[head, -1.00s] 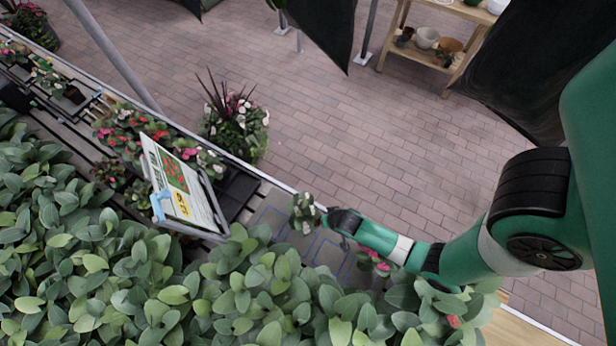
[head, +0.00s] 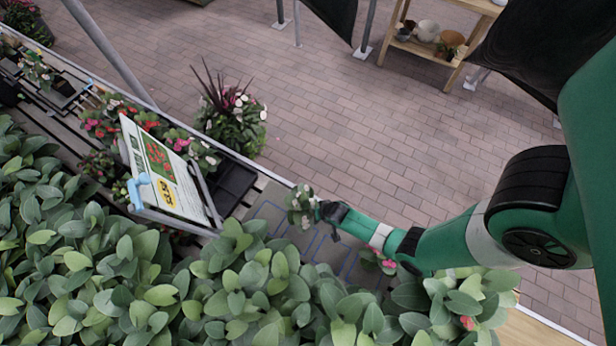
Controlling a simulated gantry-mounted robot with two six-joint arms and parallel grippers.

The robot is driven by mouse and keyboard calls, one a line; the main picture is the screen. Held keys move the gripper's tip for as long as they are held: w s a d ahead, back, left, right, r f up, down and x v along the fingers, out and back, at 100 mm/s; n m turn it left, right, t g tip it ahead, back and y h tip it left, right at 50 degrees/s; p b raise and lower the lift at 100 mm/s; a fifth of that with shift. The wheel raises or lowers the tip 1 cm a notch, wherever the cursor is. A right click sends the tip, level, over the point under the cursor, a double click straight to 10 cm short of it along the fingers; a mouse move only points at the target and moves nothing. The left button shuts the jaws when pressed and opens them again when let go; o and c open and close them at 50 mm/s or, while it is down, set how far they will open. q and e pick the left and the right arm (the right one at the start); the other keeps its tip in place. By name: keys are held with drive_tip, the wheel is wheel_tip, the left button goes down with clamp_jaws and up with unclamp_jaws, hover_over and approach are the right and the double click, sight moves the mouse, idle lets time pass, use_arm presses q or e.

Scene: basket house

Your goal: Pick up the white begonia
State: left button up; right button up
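A small plant with white flowers and green leaves, the white begonia (head: 299,205), is near the outer edge of the bench, by blue outlines. My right gripper (head: 322,211) comes in from the right and is right beside the plant, its fingertips at the plant's right side. The fingers are small and partly hidden, so I cannot tell whether they are open or shut on it. The begonia's pot is hidden from view. My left gripper is not in view.
Large leafy plants (head: 150,290) fill the front. A tilted price sign (head: 165,175) and a dark empty tray (head: 235,185) stand to the left. A pink-flowered plant (head: 378,260) sits below my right arm. A bigger potted plant (head: 232,120) is beyond the bench. Brick floor lies behind.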

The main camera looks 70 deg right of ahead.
drive_tip(key=shift+c, duration=0.3)
clamp_jaws()
drive_tip(key=shift+r, duration=0.1)
idle(1.1)
